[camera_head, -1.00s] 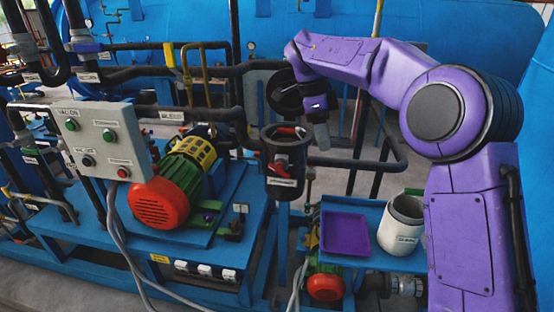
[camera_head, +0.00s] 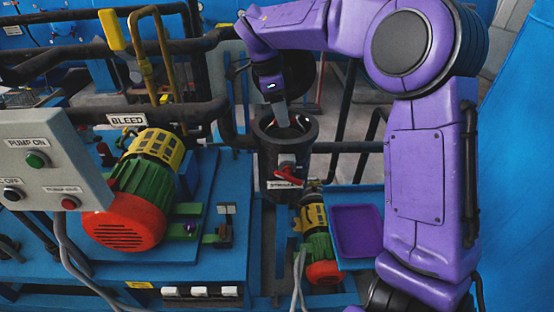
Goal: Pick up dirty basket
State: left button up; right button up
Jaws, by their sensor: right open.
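The dark cylindrical strainer housing (camera_head: 271,160) stands in the middle with its top open and a label on its front. My purple right arm reaches over from the right, and my right gripper (camera_head: 282,118) points down into the mouth of the housing. The gripper is open; its fingertips are partly hidden by the rim. No dirty basket can be made out clearly; the inside of the housing is dark and mostly hidden. My left gripper is not in view.
A red handle (camera_head: 290,176) sticks out on the housing front. An empty purple tray (camera_head: 357,230) lies on a blue stand at lower right, beside my arm. A red-green-yellow pump motor (camera_head: 125,220) and a grey control box (camera_head: 45,165) fill the left. Black pipes run behind.

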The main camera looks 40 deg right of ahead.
aim_at(293, 119)
jog(key=s, duration=0.1)
jog(key=s+d+f+p, duration=0.1)
jog(key=s, duration=0.1)
jog(key=shift+f, duration=0.2)
jog(key=w+f, duration=0.2)
jog(key=f, duration=0.1)
jog(key=w+f, duration=0.1)
jog(key=shift+w+d+f, duration=0.15)
jog(key=shift+w+d, duration=0.1)
jog(key=shift+d, duration=0.05)
jog(key=shift+s+r, duration=0.5)
jog(key=shift+s, duration=0.4)
grip_shut()
jog(key=shift+w+f, duration=0.25)
jog(key=shift+w, duration=0.25)
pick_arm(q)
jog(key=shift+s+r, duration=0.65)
pick_arm(e)
jog(key=shift+s+r, duration=0.1)
jog(key=shift+s, duration=0.05)
jog(key=shift+s, duration=0.1)
